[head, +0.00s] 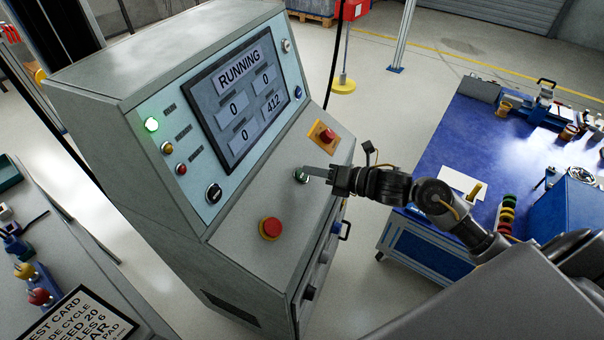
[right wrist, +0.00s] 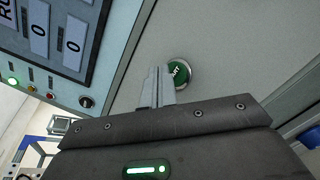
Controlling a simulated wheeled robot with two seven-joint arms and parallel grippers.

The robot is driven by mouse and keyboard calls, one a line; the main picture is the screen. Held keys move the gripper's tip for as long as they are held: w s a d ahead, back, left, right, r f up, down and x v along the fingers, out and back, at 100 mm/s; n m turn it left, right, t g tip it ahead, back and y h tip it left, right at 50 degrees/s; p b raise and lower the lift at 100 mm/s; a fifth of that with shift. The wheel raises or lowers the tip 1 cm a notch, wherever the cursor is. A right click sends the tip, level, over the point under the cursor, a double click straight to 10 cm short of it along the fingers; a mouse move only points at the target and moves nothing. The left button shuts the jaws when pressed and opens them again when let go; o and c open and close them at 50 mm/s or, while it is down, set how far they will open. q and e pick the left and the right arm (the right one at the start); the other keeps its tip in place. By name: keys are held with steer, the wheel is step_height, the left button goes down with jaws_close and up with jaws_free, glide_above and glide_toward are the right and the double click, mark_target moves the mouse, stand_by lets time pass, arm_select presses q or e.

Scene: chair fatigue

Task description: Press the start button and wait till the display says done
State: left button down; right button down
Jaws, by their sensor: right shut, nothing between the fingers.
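The grey control cabinet (head: 130,75) stands in the middle left of the head view. Its display (head: 243,98) reads RUNNING, with fields showing 0, 0, 0 and 412. A green lamp (head: 151,124) is lit at its left. The green start button (head: 301,175) is on the sloped panel; it also shows in the right wrist view (right wrist: 180,72), partly covered by my fingertips. My right gripper (head: 308,171) is shut and empty, its tips at the button. Whether they touch it I cannot tell. My left gripper is not in view.
A red button (head: 271,228) and a red knob on a yellow plate (head: 326,135) flank the start button. A black rotary switch (head: 214,193) sits below the lamps. A blue workbench (head: 440,150) stands right. A test card (head: 80,318) lies bottom left.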

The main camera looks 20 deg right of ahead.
steer(key=r+p, duration=0.1)
steer(key=s+d+r+p, duration=0.1)
steer(key=r, duration=0.1)
steer(key=s+r+p, duration=0.1)
steer(key=shift+d+r, duration=0.15)
steer(key=shift+d, duration=0.25)
stand_by(0.7)
